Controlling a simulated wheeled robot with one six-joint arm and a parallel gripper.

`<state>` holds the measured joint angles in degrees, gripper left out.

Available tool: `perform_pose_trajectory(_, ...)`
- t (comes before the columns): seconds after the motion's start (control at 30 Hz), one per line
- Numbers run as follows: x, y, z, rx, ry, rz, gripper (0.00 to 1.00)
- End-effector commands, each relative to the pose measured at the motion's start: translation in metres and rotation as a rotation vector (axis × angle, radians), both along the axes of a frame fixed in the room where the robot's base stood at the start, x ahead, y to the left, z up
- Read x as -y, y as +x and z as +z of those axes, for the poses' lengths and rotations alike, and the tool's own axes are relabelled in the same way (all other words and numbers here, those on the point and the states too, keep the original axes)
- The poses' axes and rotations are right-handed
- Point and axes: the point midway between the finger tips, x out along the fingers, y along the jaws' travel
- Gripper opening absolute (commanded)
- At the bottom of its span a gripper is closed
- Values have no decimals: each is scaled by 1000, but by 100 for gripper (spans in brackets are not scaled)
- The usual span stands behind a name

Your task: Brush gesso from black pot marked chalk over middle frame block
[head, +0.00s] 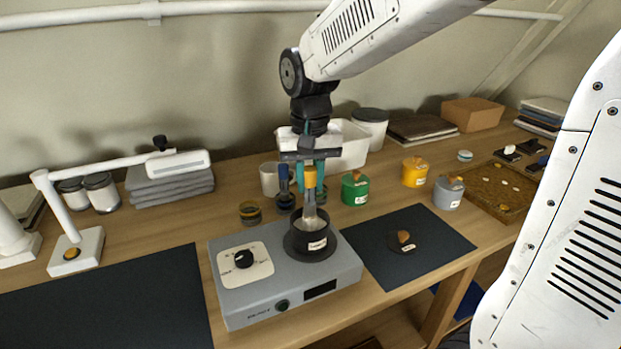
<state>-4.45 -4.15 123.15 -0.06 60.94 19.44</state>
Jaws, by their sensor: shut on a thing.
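My gripper (307,178) is shut on a brush (310,208) with a yellow-orange handle top and a pale metal-coloured lower part. The brush points down into the open black pot (312,251), and its tip is hidden inside. The pot has a small white label too small to read, and it stands on the grey hotplate (248,300). A black lid (396,246) with a brown knob lies on the dark mat to the right. Several small dark blocks (508,155) are at the far right; I cannot tell whether they are the frame blocks.
Green (355,190), yellow (414,174) and grey (448,194) lidded pots stand right of the hotplate. A shallow brown tray (480,205) lies beyond them. A white lamp (110,165) stands left. The left dark mat (110,305) is clear.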

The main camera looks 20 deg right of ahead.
Motion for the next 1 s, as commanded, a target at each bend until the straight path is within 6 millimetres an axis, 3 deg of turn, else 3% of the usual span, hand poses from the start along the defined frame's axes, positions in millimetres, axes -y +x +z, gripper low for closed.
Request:
perform_pose_trajectory(0.8,0,0,63,1,0,0,0)
perform_pose_trajectory(1.0,0,0,69,-1,0,0,0)
